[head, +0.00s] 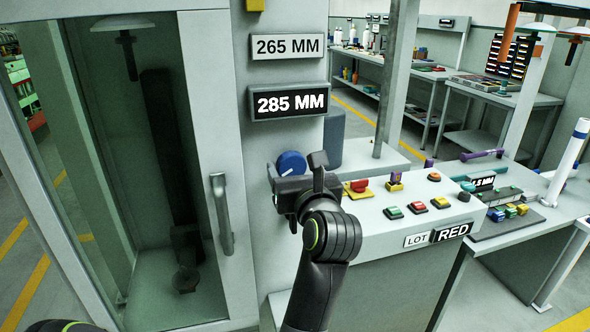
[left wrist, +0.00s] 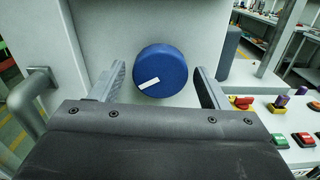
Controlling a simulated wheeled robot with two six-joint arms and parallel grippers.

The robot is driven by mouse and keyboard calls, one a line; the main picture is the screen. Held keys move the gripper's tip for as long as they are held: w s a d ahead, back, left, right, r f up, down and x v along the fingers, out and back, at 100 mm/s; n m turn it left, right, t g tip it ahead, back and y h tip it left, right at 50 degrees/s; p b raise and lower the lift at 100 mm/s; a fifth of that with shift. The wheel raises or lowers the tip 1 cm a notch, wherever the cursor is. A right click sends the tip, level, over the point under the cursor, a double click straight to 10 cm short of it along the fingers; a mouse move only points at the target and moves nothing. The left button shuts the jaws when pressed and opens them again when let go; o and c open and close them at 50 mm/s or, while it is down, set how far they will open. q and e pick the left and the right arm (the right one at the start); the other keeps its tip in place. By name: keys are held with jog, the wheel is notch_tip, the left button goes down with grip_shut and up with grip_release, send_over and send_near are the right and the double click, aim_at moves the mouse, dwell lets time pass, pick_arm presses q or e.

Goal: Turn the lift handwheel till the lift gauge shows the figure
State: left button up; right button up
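The lift handwheel is a blue round knob (head: 291,163) with a white mark, on the grey front panel. In the left wrist view the knob (left wrist: 170,66) faces me, its white mark pointing to the lower left. My left gripper (head: 294,173) is open in front of it; in the left wrist view its fingers (left wrist: 158,82) stand either side of the knob, with gaps showing. The black lift gauge (head: 290,102) reads 285 MM. A white plate (head: 288,46) above it reads 265 MM. My right gripper is not in view.
Left of the knob is a glazed cabinet door with a grey handle (head: 222,213). Right of it, a console (head: 375,221) carries a red knob (head: 359,186) and several buttons. A LOT sign reads RED (head: 451,232). Benches stand behind.

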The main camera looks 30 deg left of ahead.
pick_arm(q)
jog(key=c, duration=0.7)
jog(key=shift+c, duration=0.4)
